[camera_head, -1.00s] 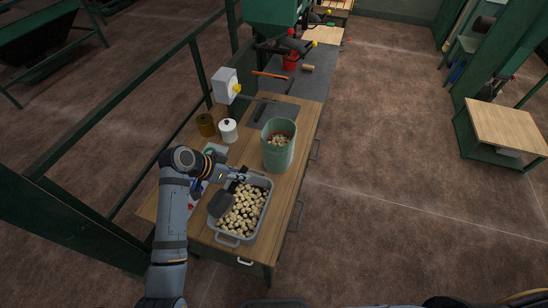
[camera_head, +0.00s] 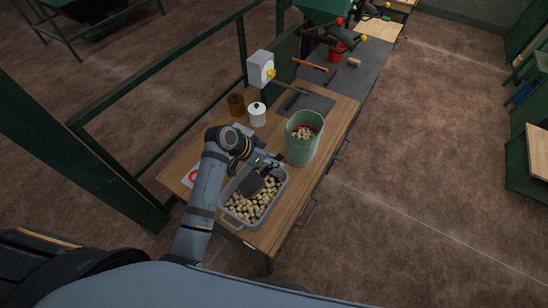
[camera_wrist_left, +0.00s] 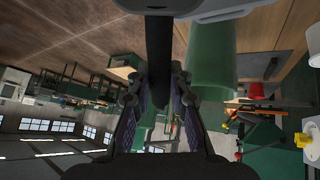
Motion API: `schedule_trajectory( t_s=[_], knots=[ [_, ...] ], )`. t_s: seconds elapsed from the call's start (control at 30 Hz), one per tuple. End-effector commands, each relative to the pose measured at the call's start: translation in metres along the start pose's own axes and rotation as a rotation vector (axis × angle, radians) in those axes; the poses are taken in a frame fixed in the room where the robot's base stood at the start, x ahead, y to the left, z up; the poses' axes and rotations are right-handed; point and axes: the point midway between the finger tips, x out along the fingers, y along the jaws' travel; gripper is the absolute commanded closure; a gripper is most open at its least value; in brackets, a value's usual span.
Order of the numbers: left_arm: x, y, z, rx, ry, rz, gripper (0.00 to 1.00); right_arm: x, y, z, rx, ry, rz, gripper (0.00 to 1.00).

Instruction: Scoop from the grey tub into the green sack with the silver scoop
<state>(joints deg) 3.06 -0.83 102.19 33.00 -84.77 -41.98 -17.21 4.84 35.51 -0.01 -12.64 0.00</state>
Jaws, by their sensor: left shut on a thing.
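The grey tub (camera_head: 240,220) stands on the wooden bench and holds many pale, chunky pieces. The green sack (camera_head: 301,151) stands upright behind it, open at the top, with some pale pieces and a bit of red inside. My left gripper (camera_head: 264,161) is shut on the scoop, whose dark grey pan (camera_head: 251,184) is over the back part of the tub. Whether the pan touches the pieces or carries any is unclear. In the left wrist view, the scoop's dark handle (camera_wrist_left: 159,60) runs between the fingers, and the sack (camera_wrist_left: 210,65) shows beside it. My right gripper is not in view.
A white lidded jar (camera_head: 257,115) and a brown jar (camera_head: 236,105) stand left of the sack. A grey box with a yellow knob (camera_head: 261,69) is further back. A green railing runs along the bench's left side.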

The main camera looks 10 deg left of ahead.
Motion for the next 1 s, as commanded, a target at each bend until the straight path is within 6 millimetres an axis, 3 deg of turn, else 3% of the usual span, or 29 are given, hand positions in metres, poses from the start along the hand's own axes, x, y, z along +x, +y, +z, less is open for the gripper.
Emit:
schedule_trajectory(
  t_s=[0.23, 0.5, 1.0],
  knots=[
    [0.011, -0.003, 0.009, 0.0, 0.0, 0.001, 1.0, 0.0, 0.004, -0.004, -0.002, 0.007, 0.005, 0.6],
    [0.023, -0.005, 0.02, -0.001, 0.0, 0.0, 1.0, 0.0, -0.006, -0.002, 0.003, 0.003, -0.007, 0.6],
    [0.047, -0.011, 0.041, 0.0, 0.0, -0.001, 1.0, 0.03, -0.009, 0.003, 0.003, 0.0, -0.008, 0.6]
  ],
)
